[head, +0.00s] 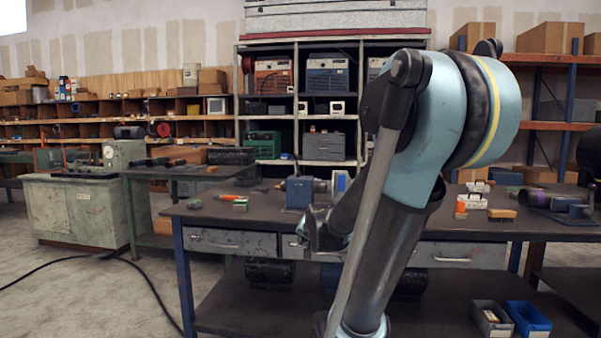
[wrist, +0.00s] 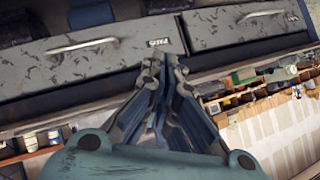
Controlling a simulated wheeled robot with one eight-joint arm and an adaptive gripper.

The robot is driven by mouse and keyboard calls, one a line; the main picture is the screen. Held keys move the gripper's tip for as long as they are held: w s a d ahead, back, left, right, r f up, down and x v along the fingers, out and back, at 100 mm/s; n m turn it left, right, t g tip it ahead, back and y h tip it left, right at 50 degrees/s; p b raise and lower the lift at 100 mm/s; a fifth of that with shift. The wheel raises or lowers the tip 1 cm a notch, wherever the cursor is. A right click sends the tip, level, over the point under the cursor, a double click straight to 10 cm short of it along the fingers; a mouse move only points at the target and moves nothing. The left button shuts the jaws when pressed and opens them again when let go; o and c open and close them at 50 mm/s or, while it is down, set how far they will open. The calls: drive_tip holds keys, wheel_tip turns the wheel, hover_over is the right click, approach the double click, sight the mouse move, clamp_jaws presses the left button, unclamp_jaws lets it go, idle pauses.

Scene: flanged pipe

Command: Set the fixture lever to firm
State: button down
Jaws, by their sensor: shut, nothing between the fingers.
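A blue fixture block (head: 299,192) stands on the dark workbench (head: 245,215), near the middle of the head view. A metal piece (head: 322,186) and a pale upright plate (head: 341,181) show just right of it, partly behind my arm. I cannot make out the lever or its setting. My gripper (wrist: 165,66) is shut and empty in the wrist view, with grey drawer fronts (wrist: 85,65) beyond its tips. In the head view my gripper (head: 318,235) is dark and partly hidden by my arm, in front of the bench drawers and below the fixture.
A brush (head: 502,214) and orange-handled items lie nearby. A blue bin (head: 528,319) sits on the lower shelf. A grey-green cabinet (head: 75,210) stands left.

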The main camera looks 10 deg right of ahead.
drive_tip(key=w+d+r+m+t+h, duration=0.2)
drive_tip(key=w+r+m+t, duration=1)
drive_tip(key=w, duration=0.5)
drive_tip(key=shift+w+d+r+t+h, duration=0.25)
drive_tip(key=shift+r+t+h, duration=0.2)
drive_tip(key=shift+r, duration=0.25)
drive_tip(key=x, duration=1.4)
